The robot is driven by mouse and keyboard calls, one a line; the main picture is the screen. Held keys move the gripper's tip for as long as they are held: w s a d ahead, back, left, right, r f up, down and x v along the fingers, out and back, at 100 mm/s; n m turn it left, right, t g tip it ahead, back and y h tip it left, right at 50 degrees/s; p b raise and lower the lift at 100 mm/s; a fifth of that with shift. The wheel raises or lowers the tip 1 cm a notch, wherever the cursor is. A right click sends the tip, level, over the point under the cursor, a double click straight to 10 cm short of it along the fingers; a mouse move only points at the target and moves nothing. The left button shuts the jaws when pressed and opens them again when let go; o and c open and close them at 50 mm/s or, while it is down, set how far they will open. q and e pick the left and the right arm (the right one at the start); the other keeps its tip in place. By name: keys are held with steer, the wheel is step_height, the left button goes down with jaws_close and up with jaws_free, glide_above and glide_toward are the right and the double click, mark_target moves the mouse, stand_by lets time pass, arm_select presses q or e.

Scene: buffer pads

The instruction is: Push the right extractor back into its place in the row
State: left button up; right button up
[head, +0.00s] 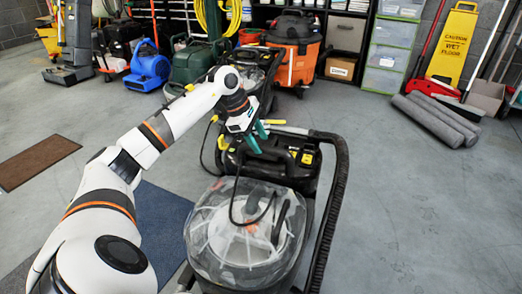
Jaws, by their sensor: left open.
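A large black extractor (300,165) with yellow parts and a clear domed tank (240,225) stands in the foreground, out on the open floor. Its dark looped handle or hose (341,180) runs down its right side. My left gripper (257,137) has teal fingers, is open, and is over the extractor's far end beside a pale bar. I cannot tell whether the fingers touch it. The arm and gripper hide part of the far end. My right gripper is not in view.
Behind stand an orange vacuum (292,48), a green machine (192,65) and a blue blower (148,68). Grey rolled mats (437,118) and a yellow wet-floor sign (455,45) are at the right. A brown mat (36,160) lies left.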

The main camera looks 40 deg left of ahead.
arm_select(q)
steer(key=shift+x, duration=1)
jaws_close()
